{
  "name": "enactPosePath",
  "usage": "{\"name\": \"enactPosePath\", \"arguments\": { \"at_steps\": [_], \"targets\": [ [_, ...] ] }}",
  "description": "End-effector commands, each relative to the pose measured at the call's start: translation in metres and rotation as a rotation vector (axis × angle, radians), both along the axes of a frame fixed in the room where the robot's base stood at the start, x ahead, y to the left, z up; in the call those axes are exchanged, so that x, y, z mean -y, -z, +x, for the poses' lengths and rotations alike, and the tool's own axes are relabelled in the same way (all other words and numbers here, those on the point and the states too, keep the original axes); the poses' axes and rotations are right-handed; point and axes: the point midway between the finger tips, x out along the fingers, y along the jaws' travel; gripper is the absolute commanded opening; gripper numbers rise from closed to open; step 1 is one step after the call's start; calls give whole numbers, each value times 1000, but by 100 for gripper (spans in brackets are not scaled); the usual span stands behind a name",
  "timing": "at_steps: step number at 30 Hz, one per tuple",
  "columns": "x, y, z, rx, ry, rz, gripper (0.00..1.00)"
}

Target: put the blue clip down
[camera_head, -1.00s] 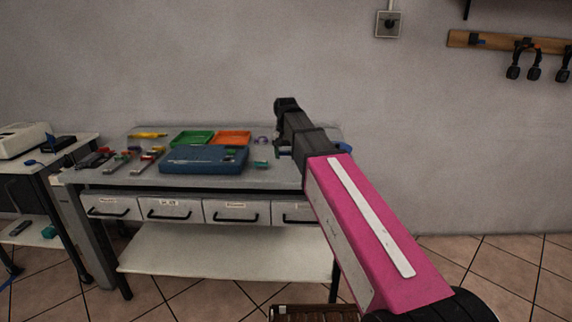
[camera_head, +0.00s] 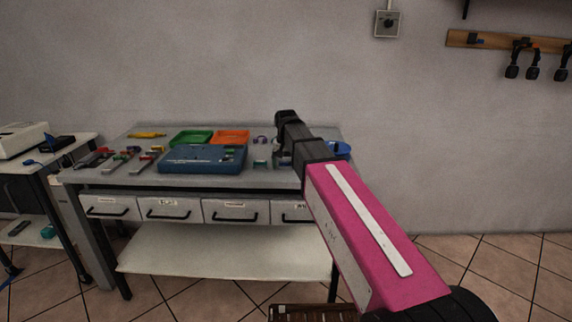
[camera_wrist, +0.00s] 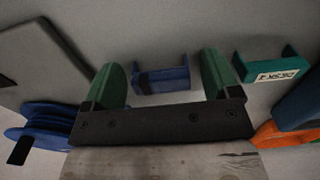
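The blue clip (camera_wrist: 162,80) lies on the grey bench top between my gripper's two green fingers in the wrist view. A small gap shows on each side of it, and the fingers do not appear to touch it. My gripper (camera_wrist: 165,78) is open around the clip. In the head view my gripper (camera_head: 284,160) is low over the right part of the bench (camera_head: 110,180). My own arm hides the clip there.
A teal clip with a label (camera_wrist: 270,70) stands right of my gripper, near an orange tray (camera_wrist: 285,134) and a blue case (camera_head: 200,159). A green tray (camera_head: 192,137) stands farther back.

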Motion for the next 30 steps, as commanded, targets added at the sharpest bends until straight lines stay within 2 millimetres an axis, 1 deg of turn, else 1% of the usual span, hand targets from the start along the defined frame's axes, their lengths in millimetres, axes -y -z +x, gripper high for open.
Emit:
{"name": "enactPosePath", "arguments": {
  "at_steps": [7,11,14,24,30],
  "targets": [
    [0,-1,0,0,0,0,82],
    [0,-7,1,1,0,0,82],
    [0,-19,1,2,0,1,82],
    [0,-78,1,2,0,1,82],
    [0,-106,1,2,0,1,82]
  ]
}}
